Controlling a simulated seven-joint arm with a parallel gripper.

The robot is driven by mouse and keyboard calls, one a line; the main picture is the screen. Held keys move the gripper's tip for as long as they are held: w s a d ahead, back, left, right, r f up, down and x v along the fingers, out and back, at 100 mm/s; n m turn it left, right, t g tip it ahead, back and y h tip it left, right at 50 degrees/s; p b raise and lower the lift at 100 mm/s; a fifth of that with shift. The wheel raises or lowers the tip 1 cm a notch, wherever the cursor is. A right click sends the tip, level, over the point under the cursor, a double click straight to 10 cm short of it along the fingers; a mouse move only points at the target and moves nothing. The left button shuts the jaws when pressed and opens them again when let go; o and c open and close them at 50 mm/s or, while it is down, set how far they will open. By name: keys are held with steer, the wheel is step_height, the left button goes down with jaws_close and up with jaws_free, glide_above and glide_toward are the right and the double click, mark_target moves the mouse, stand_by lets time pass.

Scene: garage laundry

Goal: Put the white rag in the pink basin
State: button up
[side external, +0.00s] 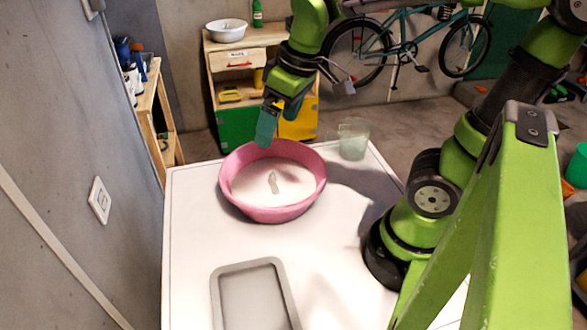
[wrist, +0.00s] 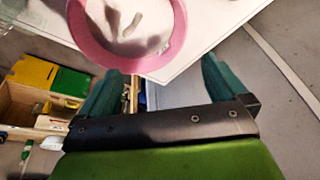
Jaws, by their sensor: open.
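The pink basin (side external: 233,197) stands on the white table, and its rim also shows at the top of the wrist view (wrist: 92,46). A small, narrow, pale piece (side external: 273,182) lies on the white-looking floor inside the basin; it looks like the white rag and also shows in the wrist view (wrist: 132,25). My gripper (side external: 265,138) is above the basin's back rim, its teal fingers pointing down. In the wrist view my gripper (wrist: 160,66) has its two fingers wide apart with nothing between them. It is apart from the pale piece.
A translucent cup (side external: 354,139) stands behind and right of the basin. A grey tray (side external: 218,292) lies at the table's front. Clear tabletop lies left of the basin. A wooden cabinet (side external: 238,60) with a white bowl (side external: 226,31) stands behind the table.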

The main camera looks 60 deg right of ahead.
steer(key=s+m+t, duration=0.2)
steer(key=s+m, duration=0.1)
steer(key=s+r+m+t+y, duration=0.1)
steer(key=m+t, duration=0.1)
steer(key=shift+s+a, duration=0.2)
steer(key=shift+a, duration=0.15)
